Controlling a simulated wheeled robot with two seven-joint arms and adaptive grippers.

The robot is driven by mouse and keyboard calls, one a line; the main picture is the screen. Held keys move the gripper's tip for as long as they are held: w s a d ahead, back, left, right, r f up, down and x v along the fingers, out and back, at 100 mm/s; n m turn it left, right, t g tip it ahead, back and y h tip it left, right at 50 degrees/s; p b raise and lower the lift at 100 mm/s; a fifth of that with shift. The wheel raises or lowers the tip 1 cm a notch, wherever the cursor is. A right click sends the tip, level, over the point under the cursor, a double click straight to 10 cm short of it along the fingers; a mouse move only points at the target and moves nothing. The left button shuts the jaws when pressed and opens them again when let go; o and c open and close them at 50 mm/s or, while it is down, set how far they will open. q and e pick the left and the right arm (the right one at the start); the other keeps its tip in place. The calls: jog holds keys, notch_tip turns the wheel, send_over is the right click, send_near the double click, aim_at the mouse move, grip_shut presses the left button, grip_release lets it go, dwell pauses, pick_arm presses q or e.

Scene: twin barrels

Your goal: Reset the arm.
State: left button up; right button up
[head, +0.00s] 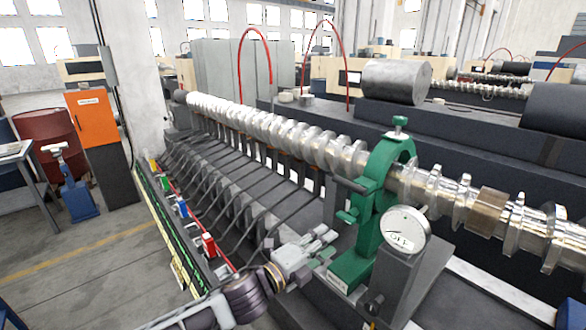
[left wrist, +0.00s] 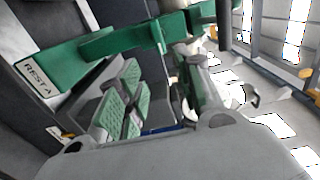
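My left gripper (head: 326,246) reaches in from the lower left of the head view. Its grey fingers stand apart, with nothing seen between them, just left of the green steady rest (head: 352,262). In the left wrist view my left gripper (left wrist: 165,98) shows green ribbed pads and a gap between the fingers. The green rest (left wrist: 108,45), labelled "REST A", lies across the top there, close beyond the fingers. I cannot tell whether they touch it. My right gripper is not in view.
Dark slanted bars line the bed below. An orange cabinet (head: 88,118) and a red barrel (head: 48,138) stand at left. Open floor lies at lower left.

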pick_arm(q)
jog(key=s+a+f+n+g+y, duration=0.1)
jog(key=s+a+f+n+y, duration=0.2)
jog(key=a+f+n+y, duration=0.5)
jog(key=s+a+f+n+y, duration=0.25)
jog(key=a+f+n, duration=0.35)
jog(key=a+n, duration=0.5)
jog(key=s+a+f+n+g+y, duration=0.25)
jog(key=s+a+f+n, duration=0.2)
jog(key=s+a, duration=0.3)
jog(key=s+a+f+n+g+y, duration=0.1)
jog(key=s+a+f+n+g, duration=0.25)
jog(key=s+a+f, duration=0.35)
jog(key=s+d+f+g, duration=0.1)
jog(key=s+f, duration=0.1)
jog(key=f, duration=1.4)
jog(key=s+f+g, duration=0.1)
jog(key=s+f, duration=0.1)
jog(key=f, duration=1.5)
jog(key=s+a+f, duration=0.2)
jog(key=s+f, duration=0.7)
jog(key=s, duration=0.2)
jog(key=s+a+f+m+g, duration=0.1)
jog(key=s+a+f, duration=0.1)
jog(key=s+f, duration=0.8)
jog(key=shift+s+f, duration=0.2)
jog(key=shift+s, duration=0.3)
